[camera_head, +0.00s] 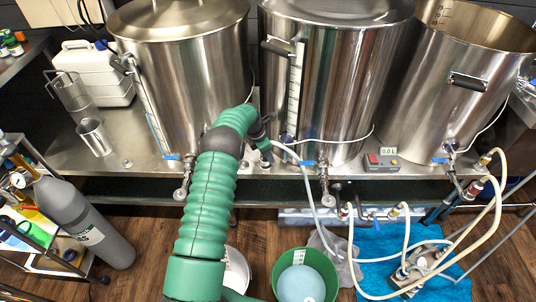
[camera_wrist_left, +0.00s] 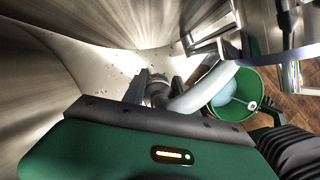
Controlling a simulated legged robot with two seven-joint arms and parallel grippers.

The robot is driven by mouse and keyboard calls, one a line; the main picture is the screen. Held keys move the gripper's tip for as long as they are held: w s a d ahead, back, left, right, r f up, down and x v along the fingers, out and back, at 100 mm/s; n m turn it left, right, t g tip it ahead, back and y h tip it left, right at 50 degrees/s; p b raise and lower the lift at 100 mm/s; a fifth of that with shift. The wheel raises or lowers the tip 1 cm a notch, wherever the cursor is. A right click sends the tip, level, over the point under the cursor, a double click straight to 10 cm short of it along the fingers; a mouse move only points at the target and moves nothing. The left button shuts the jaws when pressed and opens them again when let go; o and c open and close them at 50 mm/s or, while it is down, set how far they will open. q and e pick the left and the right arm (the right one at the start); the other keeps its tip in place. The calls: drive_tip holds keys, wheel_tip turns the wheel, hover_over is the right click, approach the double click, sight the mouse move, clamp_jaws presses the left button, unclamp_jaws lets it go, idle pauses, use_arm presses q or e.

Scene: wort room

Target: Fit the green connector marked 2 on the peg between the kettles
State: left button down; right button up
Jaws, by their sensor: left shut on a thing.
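My left gripper (camera_head: 262,139) reaches between the left kettle (camera_head: 195,75) and the middle kettle (camera_head: 345,90), low over the steel bench. It is shut on a small dark green connector (camera_head: 264,146) with a pale hose (camera_head: 308,185) coming off its right side. In the left wrist view the gripper (camera_wrist_left: 150,90) shows above the steel surface, with the hose (camera_wrist_left: 205,92) running right. The number on the connector cannot be read. The peg is not clearly visible; my gripper and the connector cover that spot. I cannot tell whether the connector touches it. My right gripper is not in view.
A third kettle (camera_head: 462,75) stands at right, with a red-buttoned display box (camera_head: 381,160) on the bench before it. Valves with blue handles stick out along the front edge. A green bucket (camera_head: 328,266), a pump (camera_head: 418,268) and a gas cylinder (camera_head: 80,215) stand on the floor.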

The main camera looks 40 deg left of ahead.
use_arm(q)
drive_tip(key=shift+f, duration=0.45)
drive_tip(key=c, duration=0.9)
unclamp_jaws()
drive_tip(key=p+v, duration=0.4)
drive_tip(key=v, duration=1.3)
drive_tip(key=s+d+r+m, duration=0.1)
drive_tip(key=s+d+m, duration=0.1)
drive_tip(key=d+m, duration=0.6)
drive_tip(key=s+d+r+m, duration=0.1)
drive_tip(key=s+d+m, duration=0.2)
drive_tip(key=d+m, duration=0.5)
drive_tip(key=s+d+m+y, duration=0.1)
drive_tip(key=s+d+m, duration=1.4)
drive_tip(key=s+d, duration=0.1)
wheel_tip(320, 180, up, 15)
drive_tip(key=p, duration=1.5)
drive_tip(key=shift+g, duration=0.3)
